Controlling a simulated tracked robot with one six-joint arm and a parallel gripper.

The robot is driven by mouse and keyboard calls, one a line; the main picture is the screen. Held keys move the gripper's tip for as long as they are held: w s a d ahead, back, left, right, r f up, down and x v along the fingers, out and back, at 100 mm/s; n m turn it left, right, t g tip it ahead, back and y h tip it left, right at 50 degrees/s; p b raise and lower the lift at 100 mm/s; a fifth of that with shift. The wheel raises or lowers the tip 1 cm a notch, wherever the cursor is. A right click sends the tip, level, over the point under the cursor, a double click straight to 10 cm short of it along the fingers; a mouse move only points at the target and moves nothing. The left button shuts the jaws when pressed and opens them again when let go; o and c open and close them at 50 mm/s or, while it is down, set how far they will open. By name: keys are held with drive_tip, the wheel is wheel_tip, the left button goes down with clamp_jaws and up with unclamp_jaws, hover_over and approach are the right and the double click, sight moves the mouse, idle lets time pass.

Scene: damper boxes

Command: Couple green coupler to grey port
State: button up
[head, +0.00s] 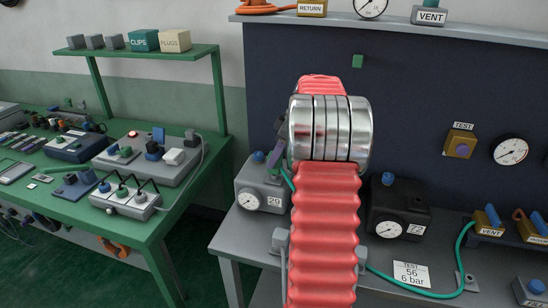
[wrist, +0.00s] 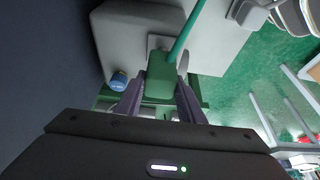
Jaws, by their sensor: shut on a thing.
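My gripper (wrist: 160,88), with purple fingers, is shut on the green coupler (wrist: 160,72) in the wrist view. A green hose (wrist: 187,32) leads from the coupler. The coupler is close to the grey box (wrist: 115,35), by a pale square plate (wrist: 154,42); I cannot tell whether they touch. The grey port cannot be made out clearly. In the head view my gripper (head: 275,158) is at the right top of the grey box (head: 245,182), partly hidden behind my red arm. The coupler is mostly hidden there.
The grey box has a blue cap (head: 259,156) and a gauge (head: 249,200). A black box (head: 402,195) stands right of my arm. A green table (head: 148,225) with devices stands left.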

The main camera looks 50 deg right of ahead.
drive_tip(key=shift+w+r, duration=0.1)
drive_tip(key=shift+f, duration=1.7)
idle(1.9)
drive_tip(key=o, duration=1.3)
drive_tip(key=shift+c, duration=0.2)
drive_tip(key=shift+r, duration=0.1)
drive_tip(key=v, duration=1.3)
drive_tip(key=shift+r, duration=0.25)
